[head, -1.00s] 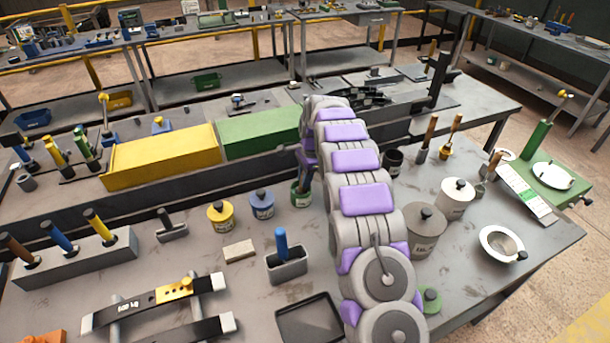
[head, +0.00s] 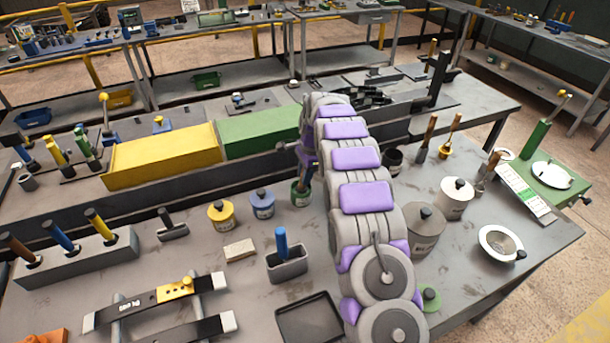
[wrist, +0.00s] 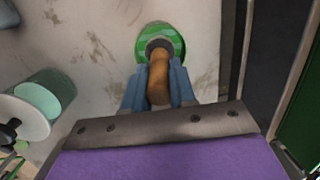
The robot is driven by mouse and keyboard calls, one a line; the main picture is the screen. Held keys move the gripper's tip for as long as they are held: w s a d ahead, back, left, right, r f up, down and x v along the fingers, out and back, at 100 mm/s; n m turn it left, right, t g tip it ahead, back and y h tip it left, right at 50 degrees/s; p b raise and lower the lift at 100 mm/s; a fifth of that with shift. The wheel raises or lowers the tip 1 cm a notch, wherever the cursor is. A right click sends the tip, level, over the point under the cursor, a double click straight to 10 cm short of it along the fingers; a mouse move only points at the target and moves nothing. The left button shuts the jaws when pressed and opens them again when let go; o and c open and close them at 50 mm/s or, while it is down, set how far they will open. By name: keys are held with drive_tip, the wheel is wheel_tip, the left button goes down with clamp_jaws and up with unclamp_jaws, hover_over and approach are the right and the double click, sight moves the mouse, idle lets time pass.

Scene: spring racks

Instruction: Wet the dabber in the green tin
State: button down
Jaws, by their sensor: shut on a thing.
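The green tin (head: 300,194) stands on the bench to the left of my arm, beside the blue tin. In the wrist view its round green rim (wrist: 181,48) lies just beyond my fingertips. My gripper (wrist: 158,88) is shut on the brown wooden handle of the dabber (wrist: 158,80). The dabber's dark collar points into the tin's mouth. Its tip is hidden, so I cannot tell how deep it sits. In the head view my arm hides most of the gripper.
A blue tin (head: 262,204) and a yellow tin (head: 221,215) stand to the left. A holder with a blue handle (head: 286,262) and a black tray (head: 309,318) lie nearer. Long yellow (head: 160,158) and green (head: 258,133) boxes stand behind. Grey and white tins stand right.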

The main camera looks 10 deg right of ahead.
drive_tip(key=shift+r+p, duration=1.2)
drive_tip(key=shift+r, duration=1)
drive_tip(key=shift+r+p, duration=1.55)
drive_tip(key=shift+r, duration=0.5)
